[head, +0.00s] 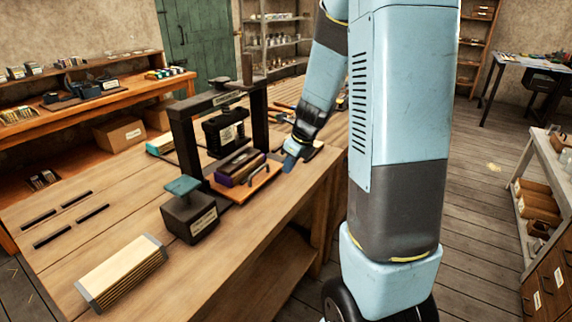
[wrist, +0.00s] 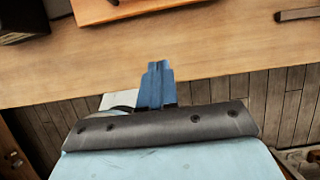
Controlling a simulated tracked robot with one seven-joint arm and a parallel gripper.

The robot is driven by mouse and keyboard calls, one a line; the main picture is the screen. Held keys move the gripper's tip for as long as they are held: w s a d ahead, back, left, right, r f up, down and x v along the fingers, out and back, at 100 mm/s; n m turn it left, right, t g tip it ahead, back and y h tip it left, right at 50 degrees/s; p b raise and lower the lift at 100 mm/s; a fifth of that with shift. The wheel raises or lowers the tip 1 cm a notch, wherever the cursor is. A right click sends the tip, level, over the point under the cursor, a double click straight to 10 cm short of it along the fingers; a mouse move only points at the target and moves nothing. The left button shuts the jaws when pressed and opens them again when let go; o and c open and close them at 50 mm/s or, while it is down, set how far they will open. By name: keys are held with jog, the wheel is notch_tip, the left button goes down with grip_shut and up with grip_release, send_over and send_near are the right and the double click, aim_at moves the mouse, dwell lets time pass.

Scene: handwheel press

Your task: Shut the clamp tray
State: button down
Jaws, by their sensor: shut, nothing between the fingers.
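In the wrist view the blue fingers (wrist: 156,84) are together, and part of the tray (wrist: 118,12) shows at the top left. The tray's back part is hidden by the block and frame.
A dark box with a green top (head: 190,215) stands at the tray's near left. A ribbed block (head: 124,272) lies farther front on the wooden table (head: 190,272). Small tools lie behind my arm.

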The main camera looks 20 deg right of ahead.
jog(key=x, duration=0.7)
jog(key=shift+w+a+f, duration=0.2)
jog(key=shift+w+a, duration=0.6)
jog(key=shift+w, duration=0.3)
jog(key=shift+w+a, duration=0.4)
jog(key=shift+w, duration=0.2)
